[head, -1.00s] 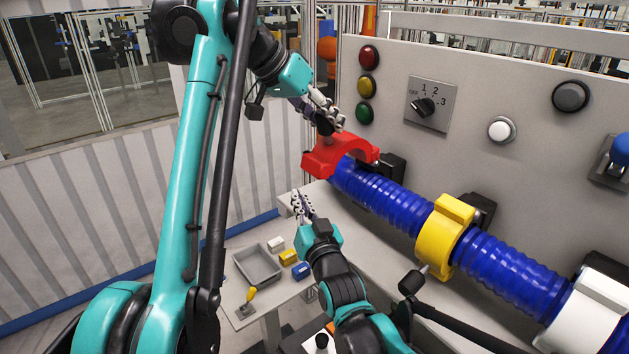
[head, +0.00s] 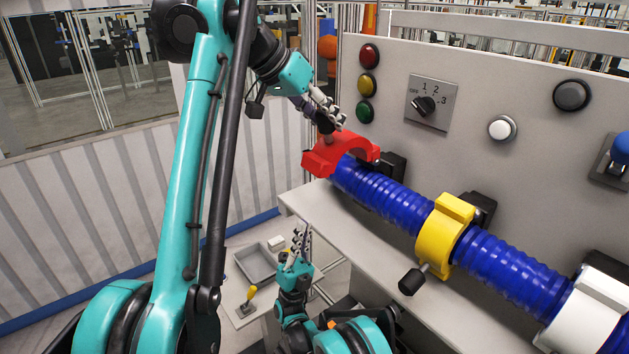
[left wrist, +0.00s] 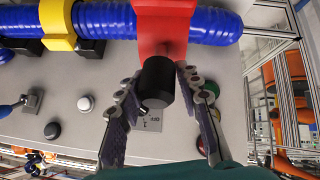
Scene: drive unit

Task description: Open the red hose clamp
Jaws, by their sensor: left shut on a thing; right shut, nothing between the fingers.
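The red hose clamp (head: 330,156) sits at the far left end of the ribbed blue hose (head: 385,195), against the grey panel. Its black handle (left wrist: 157,82) sticks up from the red body. My left gripper (head: 334,116) is shut on this handle, with one finger on each side of it in the left wrist view. The fingers partly hide the handle in the head view. I cannot tell whether the clamp is unlatched. My right gripper (head: 301,236) is shut and empty, below the clamp and apart from it, in front of the ledge.
A yellow clamp (head: 447,236) with its black handle (head: 413,281) pointing down and a white clamp (head: 588,310) hold the hose further right. The panel carries lamps, a rotary switch (head: 424,106) and buttons. A low table with a grey tray (head: 256,263) stands below.

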